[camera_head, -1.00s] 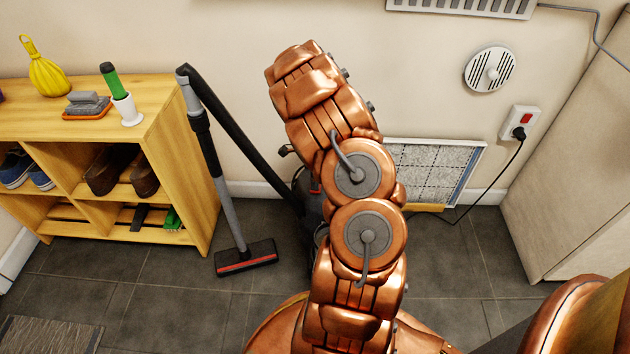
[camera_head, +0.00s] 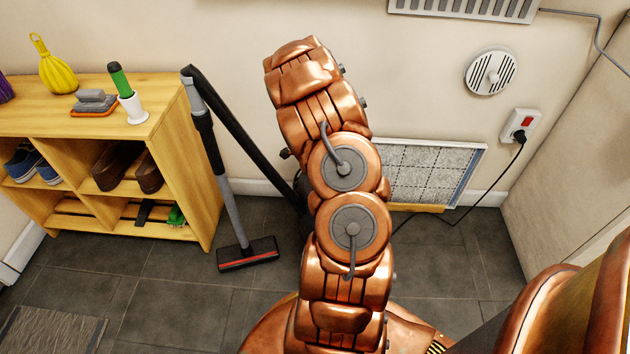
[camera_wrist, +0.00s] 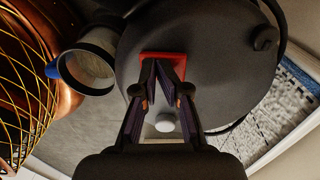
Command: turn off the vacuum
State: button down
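The vacuum is a dark canister with a black hose (camera_head: 235,125), a grey tube and a floor head (camera_head: 247,254) with a red stripe. In the head view its body is mostly hidden behind my arm. The wrist view shows its round dark body (camera_wrist: 220,65) close up, with a red rectangular switch (camera_wrist: 163,56) on top. My gripper (camera_wrist: 156,64) has its fingertips brought together, with nothing seen between them. The tips overlap the near edge of the red switch in this view; I cannot tell whether they touch it. The gripper is hidden in the head view.
A wooden shelf (camera_head: 180,150) with shoes and brushes stands at the left. A wall socket (camera_head: 520,125) with a red switch holds a black plug and cord. A framed filter panel (camera_head: 430,175) leans against the wall. A pale cabinet (camera_head: 570,160) is at the right.

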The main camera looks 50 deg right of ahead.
jog(key=shift+w+d+f, duration=0.1)
jog(key=shift+w+d, duration=0.1)
jog(key=shift+d, duration=0.3)
jog(key=shift+r+p, duration=0.2)
jog(key=shift+p, duration=0.1)
notch_tip(320, 180, up, 14)
jog(key=a+p, duration=0.1)
jog(key=p, duration=0.2)
jog(key=shift+s+a+p, duration=0.2)
jog(key=shift+s+p, duration=0.2)
jog(key=shift+w+f, duration=0.1)
